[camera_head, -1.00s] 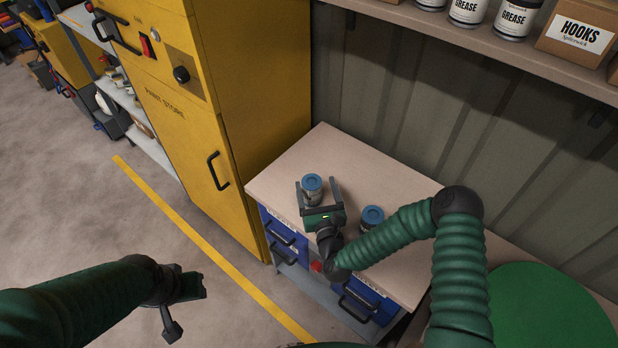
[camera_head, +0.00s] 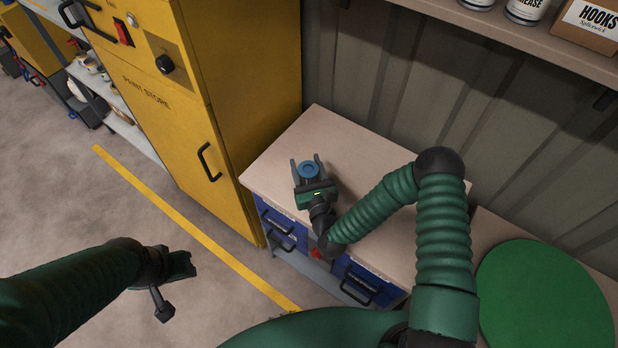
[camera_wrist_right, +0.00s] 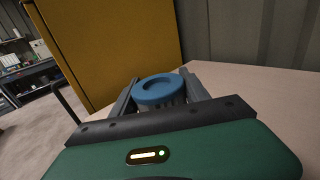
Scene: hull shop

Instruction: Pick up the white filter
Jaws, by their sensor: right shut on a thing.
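A canister with a blue cap (camera_head: 309,170) is between the fingers of my right gripper (camera_head: 308,168) above the left part of the bench top. The wrist view shows the blue cap (camera_wrist_right: 160,90) with a strip of pale grey body under it, one finger on each side. My right gripper (camera_wrist_right: 165,95) is shut on this canister. Most of its body is hidden, so I cannot tell whether it is white or lifted. My left gripper (camera_head: 180,268) is over the floor at lower left, away from the bench; its fingers are not clear.
The bench top (camera_head: 355,150) is clear behind the gripper. A yellow cabinet (camera_head: 240,110) stands close on the left. A shelf (camera_head: 500,25) with tins and a box overhangs at upper right. Blue drawers (camera_head: 358,285) are below the bench top. A green disc (camera_head: 545,295) lies at right.

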